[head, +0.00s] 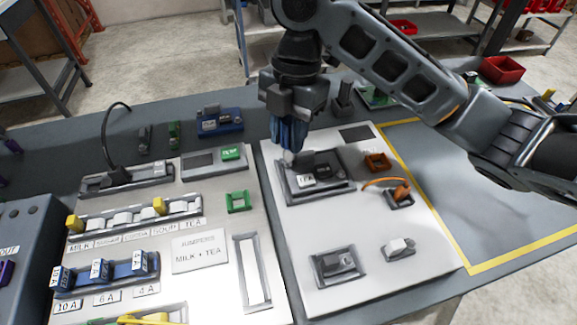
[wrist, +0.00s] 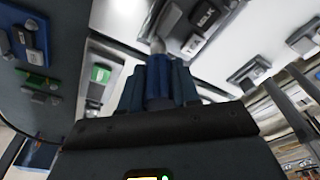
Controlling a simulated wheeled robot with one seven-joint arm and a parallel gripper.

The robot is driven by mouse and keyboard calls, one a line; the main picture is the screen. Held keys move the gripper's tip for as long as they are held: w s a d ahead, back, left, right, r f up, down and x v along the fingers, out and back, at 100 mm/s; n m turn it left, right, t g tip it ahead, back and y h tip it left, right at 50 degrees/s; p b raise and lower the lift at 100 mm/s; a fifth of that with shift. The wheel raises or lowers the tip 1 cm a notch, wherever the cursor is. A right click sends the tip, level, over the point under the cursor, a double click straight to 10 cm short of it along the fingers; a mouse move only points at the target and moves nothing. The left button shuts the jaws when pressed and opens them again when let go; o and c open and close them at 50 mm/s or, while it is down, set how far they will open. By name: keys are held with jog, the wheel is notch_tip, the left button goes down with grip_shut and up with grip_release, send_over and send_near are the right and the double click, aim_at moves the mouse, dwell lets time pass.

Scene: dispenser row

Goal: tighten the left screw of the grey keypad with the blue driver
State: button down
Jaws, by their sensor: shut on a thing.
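My gripper (head: 290,112) is shut on the blue driver (head: 288,134), which points down over the right-hand white panel. The driver's blue ribbed handle (wrist: 157,82) also shows in the wrist view. Its pale tip is at the upper left end of a grey unit (head: 322,186), which appears to be the grey keypad. The unit carries a dark raised block and a small white-labelled piece. It also shows in the wrist view (wrist: 190,38), just past the driver. The left screw is hidden at the tip, and I cannot tell whether the tip touches it.
An orange plug with a cable (head: 401,192) and an orange socket (head: 376,161) lie right of the unit. A smaller grey unit (head: 338,265) and a switch (head: 398,247) sit nearer. The left panel (head: 212,280) holds several modules. The yellow-taped table area (head: 480,200) is clear.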

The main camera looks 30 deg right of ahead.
jog(key=n, duration=0.2)
jog(key=shift+n+b, duration=0.35)
jog(key=shift+n, duration=0.05)
jog(key=n+b, duration=0.2)
jog(key=n, duration=0.2)
jog(key=shift+f+g+h, duration=0.15)
jog(key=shift+g+h, duration=0.25)
jog(key=n+b, duration=0.1)
jog(key=n, duration=0.3)
jog(key=shift+d+n+b, duration=0.1)
jog(key=shift+n+b, duration=0.2)
jog(key=n+h+b, duration=0.1)
jog(key=n, duration=0.2)
jog(key=shift+s+r, duration=0.1)
jog(key=shift+r, duration=0.1)
jog(key=shift+f+n+b, duration=0.3)
jog(key=shift+n+b, duration=0.15)
jog(key=shift+n, duration=1.05)
jog(key=shift+f+b, duration=0.25)
jog(key=shift+b, duration=0.15)
